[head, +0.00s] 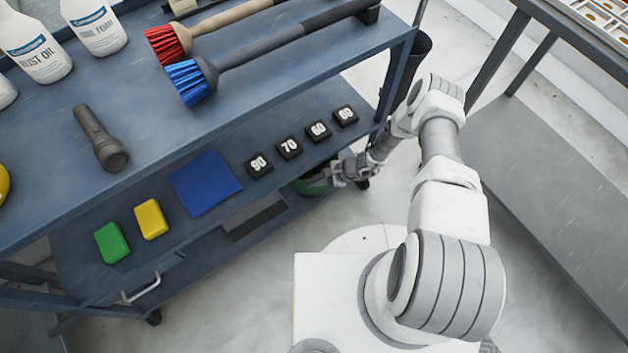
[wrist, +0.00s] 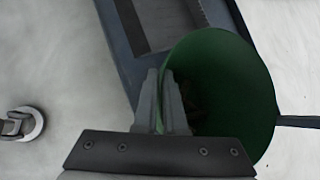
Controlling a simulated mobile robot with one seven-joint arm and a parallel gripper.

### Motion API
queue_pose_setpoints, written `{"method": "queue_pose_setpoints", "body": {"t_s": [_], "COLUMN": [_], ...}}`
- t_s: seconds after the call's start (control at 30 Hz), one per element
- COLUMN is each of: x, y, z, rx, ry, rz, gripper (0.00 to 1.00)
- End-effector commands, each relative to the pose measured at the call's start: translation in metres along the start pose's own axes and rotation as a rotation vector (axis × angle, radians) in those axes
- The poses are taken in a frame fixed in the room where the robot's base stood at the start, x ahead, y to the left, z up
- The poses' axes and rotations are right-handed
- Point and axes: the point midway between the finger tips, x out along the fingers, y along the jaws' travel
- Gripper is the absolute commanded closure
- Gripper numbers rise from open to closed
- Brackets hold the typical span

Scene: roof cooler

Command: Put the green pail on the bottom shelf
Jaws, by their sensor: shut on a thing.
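The green pail (wrist: 240,95) fills the right of the wrist view with its open mouth toward the camera. My gripper (wrist: 160,78) is shut on its left wall, with one finger inside the rim and one outside. In the head view only a small part of the pail (head: 311,185) shows, beside my gripper (head: 334,178) at the right end of the blue cart, below the middle shelf. The cart's bottom shelf (head: 205,268) is mostly hidden under the middle one. In the wrist view the pail overlaps a blue shelf frame (wrist: 118,42); I cannot tell whether it touches it.
The cart's middle shelf (head: 160,248) holds a green sponge (head: 112,242), a yellow sponge (head: 151,219), a blue cloth (head: 205,182) and several black numbered blocks. Its top (head: 130,75) carries bottles, brushes and a flashlight (head: 101,138). Another table (head: 545,180) stands at right.

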Motion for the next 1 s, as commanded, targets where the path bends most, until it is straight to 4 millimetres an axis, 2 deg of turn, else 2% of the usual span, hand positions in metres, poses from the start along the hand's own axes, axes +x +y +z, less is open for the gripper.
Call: {"method": "queue_pose_setpoints", "body": {"t_s": [0.1, 0.13, 0.3, 0.7, 0.77, 1.0], "x": [0.003, 0.003, 0.002, -0.002, -0.012, -0.065], "y": [0.001, 0.001, 0.001, -0.001, -0.001, -0.002], "z": [-0.003, -0.003, -0.002, 0.002, 0.001, 0.002], "rx": [-0.001, 0.000, 0.000, 0.000, 0.001, 0.002], "ry": [-0.001, 0.000, 0.000, 0.000, 0.000, 0.002], "rz": [-0.001, 0.000, 0.000, 0.000, -0.001, -0.002], "gripper": [1.00, 0.90, 0.62, 0.62, 0.62, 0.62]}}
